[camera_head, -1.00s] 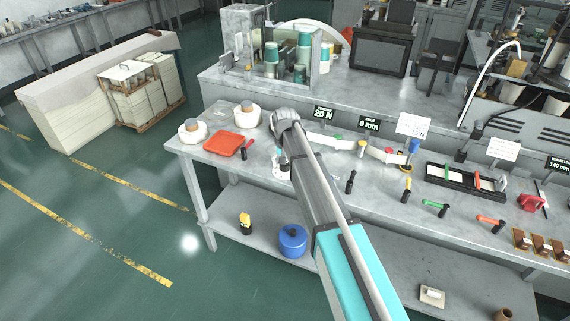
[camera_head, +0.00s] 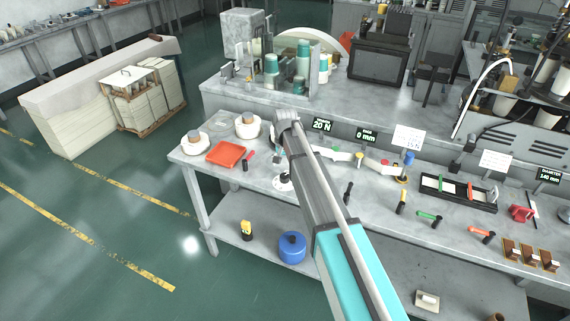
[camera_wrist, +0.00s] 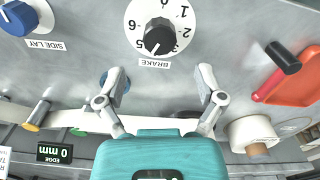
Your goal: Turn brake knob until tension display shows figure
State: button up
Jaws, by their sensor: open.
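The brake knob (camera_wrist: 159,41) is a black knob with a white pointer on a white numbered dial (camera_wrist: 146,15), labelled BRAKE, at the top of the wrist view. My gripper (camera_wrist: 161,70) is open and empty, its two fingers apart on either side, just short of the knob and not touching it. In the head view the dial (camera_head: 283,183) shows on the bench beside my arm, partly hidden. The tension display (camera_head: 322,125) reads 20 N in green. A white note (camera_head: 408,136) stands to its right; its figure looks like 15 N but is small.
A blue SIDE LAY knob (camera_wrist: 17,17) lies left of the dial in the wrist view. A red tray (camera_wrist: 297,82) and a red-and-black tool (camera_wrist: 277,70) lie to the right. A second display (camera_head: 366,135) reads 0 mm. White spools (camera_head: 247,126) stand at the bench's left end.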

aim_at(285, 175)
jog(key=shift+r+p, duration=3.8)
jog(key=shift+r, duration=0.25)
jog(key=s+d+f+b, duration=0.2)
jog(key=s+d, duration=0.8)
jog(key=s, duration=0.1)
jog(key=s+d+f+n+b, duration=0.1)
jog(key=s+d+f+b, duration=0.2)
jog(key=s+d, duration=0.8)
jog(key=shift+s+d, duration=0.15)
jog(key=shift+s, duration=0.25)
jog(key=s, duration=0.1)
jog(key=s+d, duration=0.1)
jog(key=s, duration=0.1)
jog(key=shift+s+d+n, duration=0.1)
jog(key=shift+d+n, duration=0.2)
jog(key=shift+d, duration=0.05)
